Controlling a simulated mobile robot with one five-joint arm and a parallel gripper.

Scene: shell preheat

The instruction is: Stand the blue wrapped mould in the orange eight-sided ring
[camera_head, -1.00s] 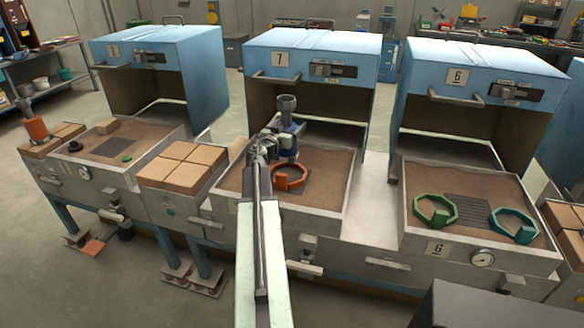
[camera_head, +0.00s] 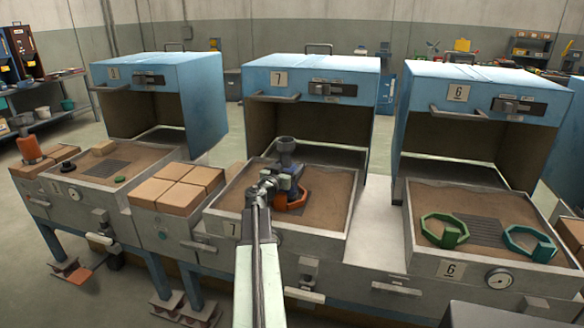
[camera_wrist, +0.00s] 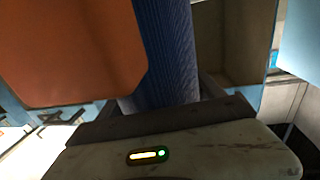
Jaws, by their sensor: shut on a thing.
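The blue wrapped mould (camera_head: 287,147) has a grey flared top and a dark blue body. It stands roughly upright over sand bed 7, and its ribbed blue side (camera_wrist: 165,50) fills the upper middle of the wrist view. My gripper (camera_head: 276,186) is shut on its body. The orange eight-sided ring (camera_head: 280,204) lies on the sand around or just under the mould's lower end. Whether the mould's foot touches the bed is hidden by my gripper and the ring. A large orange surface (camera_wrist: 70,50) is close to the mould in the wrist view.
The open blue hood 7 (camera_head: 310,85) stands behind the sand bed. Two green rings (camera_head: 443,231) lie on the bed at right, under hood 6. Tan bricks (camera_head: 175,190) are stacked left of bed 7. The right part of bed 7 is bare sand.

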